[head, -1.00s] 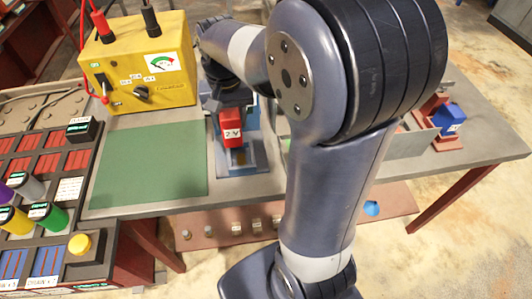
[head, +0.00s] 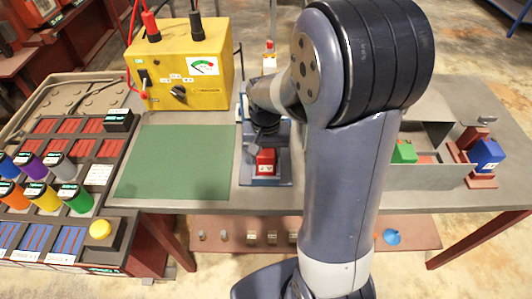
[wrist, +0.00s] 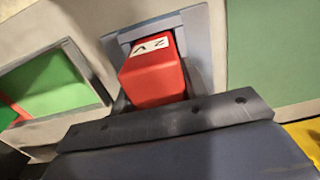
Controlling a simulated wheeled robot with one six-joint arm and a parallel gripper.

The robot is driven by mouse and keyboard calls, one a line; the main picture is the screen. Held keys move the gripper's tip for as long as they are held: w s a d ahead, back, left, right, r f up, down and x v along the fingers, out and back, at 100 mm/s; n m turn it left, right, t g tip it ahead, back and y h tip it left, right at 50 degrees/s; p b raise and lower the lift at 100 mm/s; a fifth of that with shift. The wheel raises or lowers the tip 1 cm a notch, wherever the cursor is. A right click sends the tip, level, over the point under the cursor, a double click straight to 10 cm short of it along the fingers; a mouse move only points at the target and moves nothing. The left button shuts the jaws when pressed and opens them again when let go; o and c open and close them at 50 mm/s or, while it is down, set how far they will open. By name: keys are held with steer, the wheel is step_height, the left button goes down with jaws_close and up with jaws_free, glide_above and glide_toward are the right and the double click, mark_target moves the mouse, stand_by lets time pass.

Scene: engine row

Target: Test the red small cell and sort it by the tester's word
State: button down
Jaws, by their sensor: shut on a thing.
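The red small cell (head: 265,162) has a white label that seems to read "2 V". My gripper (head: 265,146) is shut on it, with the jaws above it in the head view. The cell is at the front part of a blue-grey dock (head: 285,174). In the wrist view, the cell (wrist: 155,80) stands within the outline of the dock's frame (wrist: 197,40); I cannot tell whether it is fully seated. The yellow tester (head: 160,72) with a dial (head: 203,66) stands at the back left. Its reading is too small to tell.
A green mat (head: 175,165) lies clear left of the dock. A grey-walled bin (head: 425,178) with a green block (head: 404,152) is at right, beside a blue block (head: 487,153) on a red stand. A rack of several coloured cells (head: 42,195) is at far left.

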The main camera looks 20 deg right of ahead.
steer(key=shift+f, duration=0.15)
steer(key=c, duration=0.8)
jaws_free()
step_height(320, 180, up, 12)
steer(key=shift+r, duration=0.2)
steer(key=shift+f, duration=0.1)
